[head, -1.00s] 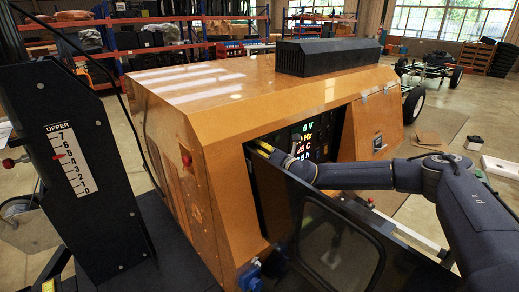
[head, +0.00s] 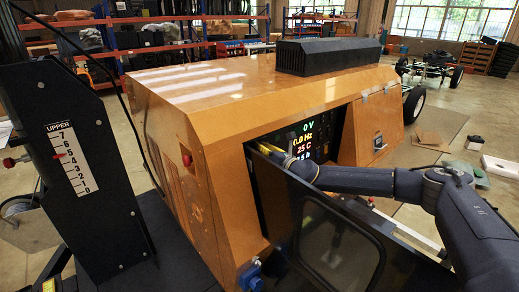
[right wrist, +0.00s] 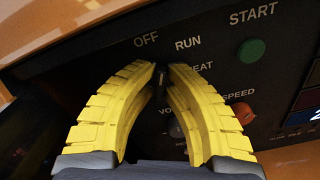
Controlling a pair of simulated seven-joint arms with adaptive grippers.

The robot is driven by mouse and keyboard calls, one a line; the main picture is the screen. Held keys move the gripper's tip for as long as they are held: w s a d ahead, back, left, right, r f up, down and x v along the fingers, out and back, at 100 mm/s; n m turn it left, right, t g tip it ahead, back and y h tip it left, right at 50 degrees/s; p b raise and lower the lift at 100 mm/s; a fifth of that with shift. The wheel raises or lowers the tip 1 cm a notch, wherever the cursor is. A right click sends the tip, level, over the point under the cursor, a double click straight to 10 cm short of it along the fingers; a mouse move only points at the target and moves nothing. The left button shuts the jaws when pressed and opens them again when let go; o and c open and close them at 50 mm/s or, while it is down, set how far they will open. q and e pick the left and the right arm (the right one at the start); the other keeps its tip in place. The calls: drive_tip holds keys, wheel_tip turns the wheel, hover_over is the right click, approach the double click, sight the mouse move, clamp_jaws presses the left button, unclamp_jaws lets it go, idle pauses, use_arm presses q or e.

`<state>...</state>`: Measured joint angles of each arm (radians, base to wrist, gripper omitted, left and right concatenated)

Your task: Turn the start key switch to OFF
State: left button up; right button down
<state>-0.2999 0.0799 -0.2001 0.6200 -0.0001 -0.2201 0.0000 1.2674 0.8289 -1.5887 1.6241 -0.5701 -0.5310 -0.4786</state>
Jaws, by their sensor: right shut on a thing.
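The start key switch (right wrist: 162,82) is a small dark key on the black control panel in the right wrist view. Above it are the white labels OFF, RUN and one partly hidden label ending in "EAT". My right gripper (right wrist: 163,73), with yellow ribbed fingers, is shut on the key. The fingers hide most of the switch, so I cannot tell which label it points to. In the head view my right gripper (head: 277,153) reaches into the panel opening of the orange machine (head: 215,130); the key is hidden there. My left gripper is not in view.
A green button (right wrist: 250,51) under START and an orange knob (right wrist: 242,112) under SPEED sit right of the fingers. An open dark door (head: 330,235) stands below my right arm.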

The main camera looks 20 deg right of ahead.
drive_tip(key=n, duration=0.2)
drive_tip(key=r+n, duration=0.1)
drive_tip(key=n, duration=0.1)
drive_tip(key=shift+w+d+n, duration=0.1)
drive_tip(key=shift+d+n, duration=0.05)
drive_tip(key=shift+n, duration=0.15)
idle(0.5)
drive_tip(key=c, duration=1.6)
unclamp_jaws()
drive_tip(key=shift+o, duration=0.4)
drive_tip(key=shift+f, duration=0.25)
drive_tip(key=v, duration=1.2)
